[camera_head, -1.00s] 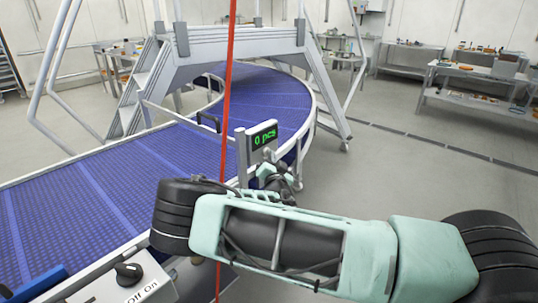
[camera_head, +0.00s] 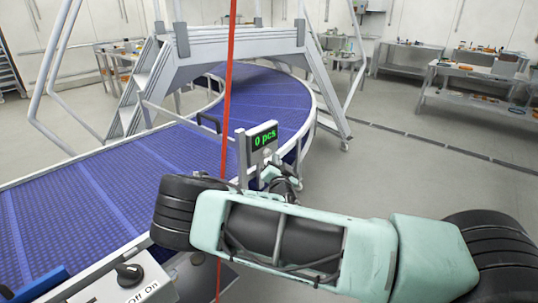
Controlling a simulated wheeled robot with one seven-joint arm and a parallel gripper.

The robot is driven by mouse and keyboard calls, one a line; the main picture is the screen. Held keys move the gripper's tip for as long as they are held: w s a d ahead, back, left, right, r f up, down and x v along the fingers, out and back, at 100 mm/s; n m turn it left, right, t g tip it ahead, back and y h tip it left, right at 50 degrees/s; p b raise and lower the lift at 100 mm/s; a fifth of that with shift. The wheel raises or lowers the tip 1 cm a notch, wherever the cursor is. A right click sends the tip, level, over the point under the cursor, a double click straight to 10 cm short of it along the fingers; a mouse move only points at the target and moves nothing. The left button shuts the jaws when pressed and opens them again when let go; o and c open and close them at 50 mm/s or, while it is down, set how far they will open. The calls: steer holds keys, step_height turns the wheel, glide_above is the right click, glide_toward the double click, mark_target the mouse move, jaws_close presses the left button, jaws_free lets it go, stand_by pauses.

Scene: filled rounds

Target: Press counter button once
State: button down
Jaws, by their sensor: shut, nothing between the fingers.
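The counter (camera_head: 263,138) is a small dark display on a grey post beside the conveyor. It reads "0 pcs" in green. My gripper (camera_head: 268,165) is small in view just below the display, partly hidden behind my teal forearm. Its fingers are shut and empty. The counter's button is not clearly visible, and I cannot tell whether the gripper touches the counter.
A blue conveyor belt (camera_head: 90,205) curves from the lower left to the back, under a grey step bridge (camera_head: 235,42). A thin red vertical pole (camera_head: 229,90) stands in front. A control box with a black knob (camera_head: 129,275) is at lower left. Open floor lies right.

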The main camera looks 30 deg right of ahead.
steer(key=s, duration=0.1)
steer(key=s+d, duration=0.1)
steer(key=s, duration=0.1)
steer(key=s+p, duration=0.1)
steer(key=shift+s+d, duration=0.4)
stand_by(0.8)
